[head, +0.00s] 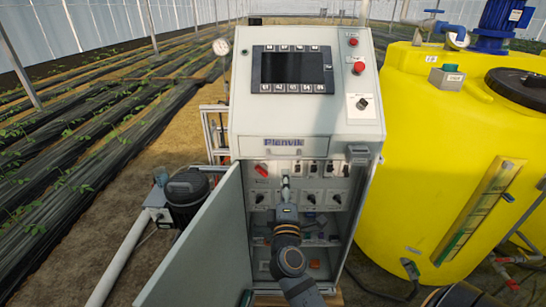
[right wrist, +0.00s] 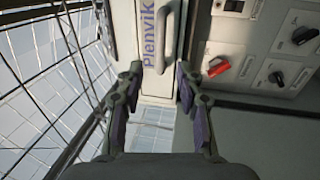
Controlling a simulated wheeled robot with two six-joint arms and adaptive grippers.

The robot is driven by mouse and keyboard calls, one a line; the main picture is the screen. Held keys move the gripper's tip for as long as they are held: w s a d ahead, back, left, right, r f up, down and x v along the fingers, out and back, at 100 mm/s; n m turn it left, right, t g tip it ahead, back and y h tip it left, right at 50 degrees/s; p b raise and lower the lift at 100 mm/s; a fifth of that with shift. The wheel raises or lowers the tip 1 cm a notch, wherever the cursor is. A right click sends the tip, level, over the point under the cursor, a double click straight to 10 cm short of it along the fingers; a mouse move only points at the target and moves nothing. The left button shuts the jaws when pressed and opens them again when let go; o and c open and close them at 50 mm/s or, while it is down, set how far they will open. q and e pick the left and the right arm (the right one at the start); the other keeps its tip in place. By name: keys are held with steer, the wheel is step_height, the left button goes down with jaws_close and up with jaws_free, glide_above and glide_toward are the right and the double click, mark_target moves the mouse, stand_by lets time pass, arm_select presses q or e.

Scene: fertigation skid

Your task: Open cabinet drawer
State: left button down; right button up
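The control cabinet (head: 305,120) stands upright in the middle of the head view. Its narrow drawer front (head: 325,144), marked "Plenvik", sits below the sloped panel and looks closed. The drawer's pale bar handle (right wrist: 165,38) shows in the right wrist view, beside the lettering. My right gripper (head: 285,184) is in front of the cabinet's opening, just below the drawer in the head view. In the right wrist view, my right gripper (right wrist: 158,72) is open, with the handle ahead of the gap between its fingertips. I see nothing between the fingers. My left gripper is not in view.
The cabinet's door (head: 205,245) hangs open on the left. Behind it are black rotary switches (head: 310,198) and a red switch (head: 262,170), close to my right gripper. A yellow tank (head: 425,160) stands at right, a dark pump (head: 187,190) at left.

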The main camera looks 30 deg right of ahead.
mark_target(285, 158)
steer(key=p+x, duration=0.3)
steer(key=x, duration=0.6)
steer(key=shift+w+d, duration=0.1)
steer(key=shift+w, duration=0.05)
steer(key=shift+w+d+p, duration=0.25)
steer(key=shift+w+p, duration=0.05)
steer(key=shift+w, duration=0.15)
steer(key=shift+c, duration=0.2)
jaws_close()
steer(key=shift+s, duration=0.1)
